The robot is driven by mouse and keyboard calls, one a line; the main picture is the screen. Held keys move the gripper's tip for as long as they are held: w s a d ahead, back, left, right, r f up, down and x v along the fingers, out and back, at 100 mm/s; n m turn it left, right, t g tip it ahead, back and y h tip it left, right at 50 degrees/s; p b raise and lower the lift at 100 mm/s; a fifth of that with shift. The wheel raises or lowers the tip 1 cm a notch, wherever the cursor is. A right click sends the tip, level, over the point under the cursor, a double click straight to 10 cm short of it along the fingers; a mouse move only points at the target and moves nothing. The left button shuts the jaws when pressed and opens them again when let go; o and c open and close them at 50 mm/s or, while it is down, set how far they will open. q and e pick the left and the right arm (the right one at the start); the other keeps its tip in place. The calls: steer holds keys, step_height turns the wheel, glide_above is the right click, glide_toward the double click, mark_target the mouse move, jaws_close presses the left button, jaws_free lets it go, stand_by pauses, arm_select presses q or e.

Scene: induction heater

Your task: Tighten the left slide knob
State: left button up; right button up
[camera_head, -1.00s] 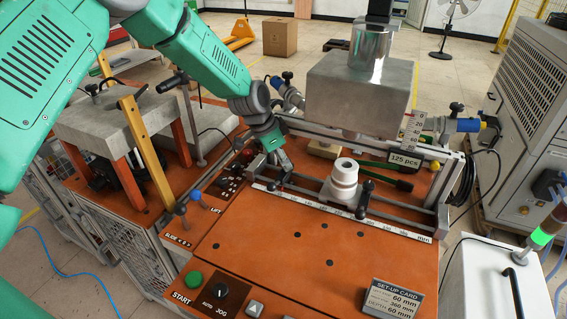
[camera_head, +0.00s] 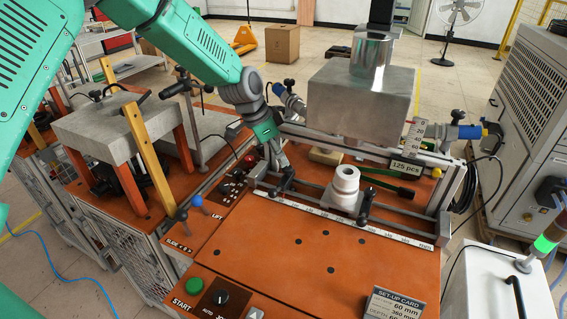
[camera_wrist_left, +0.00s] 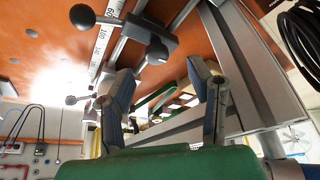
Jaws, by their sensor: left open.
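The left slide knob (camera_head: 289,172) is a small black knob on a dark slide block at the left end of the white scale. My left gripper (camera_head: 280,160) points down right by this knob, its fingers partly overlapping the block in the head view. In the left wrist view, a dark bar with round black knobs (camera_wrist_left: 157,53) lies just beyond the fingertips. The open left gripper (camera_wrist_left: 162,76) has its two fingers wide apart with nothing between them. Whether a finger touches the knob cannot be told. My right gripper is not in view.
A white spool-like part (camera_head: 345,188) stands right of the gripper, beside the right slide knob (camera_head: 366,196). A large metal block (camera_head: 358,95) hangs behind. Metal rails frame the work area. The orange panel (camera_head: 310,255) in front is mostly clear.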

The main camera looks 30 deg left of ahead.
arm_select(q)
steer(key=v, duration=0.7)
steer(key=shift+a, duration=0.15)
